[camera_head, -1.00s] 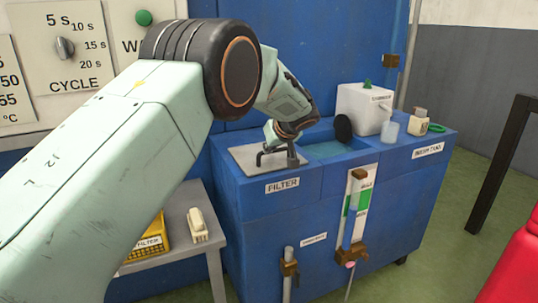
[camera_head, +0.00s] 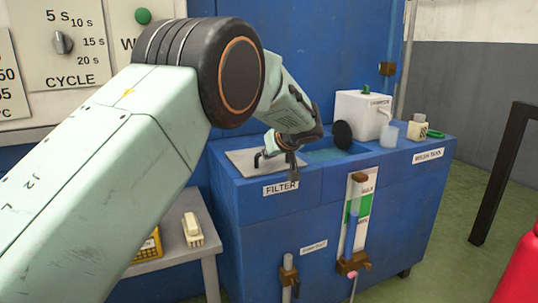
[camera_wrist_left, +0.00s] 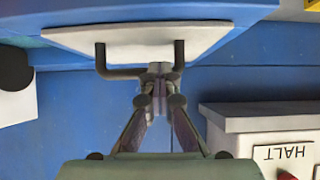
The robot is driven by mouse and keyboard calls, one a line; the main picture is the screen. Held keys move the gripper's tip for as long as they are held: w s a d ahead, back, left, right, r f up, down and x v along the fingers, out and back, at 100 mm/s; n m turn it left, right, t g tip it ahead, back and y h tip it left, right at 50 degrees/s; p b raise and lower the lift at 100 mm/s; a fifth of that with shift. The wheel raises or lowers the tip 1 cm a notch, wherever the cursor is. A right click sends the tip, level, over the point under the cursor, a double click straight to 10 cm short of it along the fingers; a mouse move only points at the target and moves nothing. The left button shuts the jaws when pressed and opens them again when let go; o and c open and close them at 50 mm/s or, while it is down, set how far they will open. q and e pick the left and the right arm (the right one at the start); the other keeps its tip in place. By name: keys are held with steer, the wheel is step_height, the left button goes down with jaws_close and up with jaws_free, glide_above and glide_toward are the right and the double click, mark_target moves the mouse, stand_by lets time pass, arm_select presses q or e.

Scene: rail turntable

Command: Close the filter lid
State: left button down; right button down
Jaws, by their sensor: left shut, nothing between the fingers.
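The filter lid (camera_head: 243,160) is a pale flat plate on top of the blue tank, above the FILTER label (camera_head: 281,188). It lies about flat. Its dark bar handle (camera_head: 260,158) shows beside my left gripper (camera_head: 291,170), which hides part of the lid's right side. In the left wrist view, the lid (camera_wrist_left: 130,42) is at the top, with the handle (camera_wrist_left: 120,73) across its edge. My left gripper (camera_wrist_left: 160,72) is shut and empty, its fingertips overlapping the handle bar; I cannot tell whether they touch. My right gripper is not in view.
Open water (camera_head: 328,154) and a black round disc (camera_head: 342,134) are right of the lid. A white box (camera_head: 364,115) and cups stand farther right. A grey side table (camera_head: 175,240) stands at the front left. A HALT panel (camera_wrist_left: 290,155) shows in the wrist view.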

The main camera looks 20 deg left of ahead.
arm_select(q)
steer(key=shift+s+f, duration=0.25)
steer(key=shift+f, duration=0.3)
steer(key=shift+w+a+r+v, duration=0.25)
steer(key=shift+r+v, duration=0.2)
steer(key=shift+v, duration=5.9)
steer(key=d+f+m+t+h, duration=0.1)
steer(key=d+f+m+h, duration=0.45)
steer(key=f+m, duration=0.3)
steer(key=s+d+f+m+g+h+p, duration=0.1)
steer(key=s+f+h, duration=0.1)
steer(key=s+f, duration=0.35)
steer(key=s+d+f+m+h+p, duration=0.1)
steer(key=s+f+m, duration=0.15)
steer(key=f, duration=0.65)
steer(key=s+a+f+n+g+p, duration=0.1)
steer(key=s+f, duration=0.3)
steer(key=s, duration=0.9)
steer(key=s+a+f+g+p, duration=0.2)
steer(key=s+f, duration=0.3)
steer(key=s, duration=0.7)
steer(key=s+a+f+n+g+p, duration=0.1)
steer(key=s+a+f+g+p, duration=0.1)
steer(key=s, duration=1.1)
step_height(320, 180, down, 2)
steer(key=shift+s+a+f+n+g+p, duration=0.2)
steer(key=shift+s+n+g+p, duration=0.15)
steer(key=shift+g+p, duration=0.5)
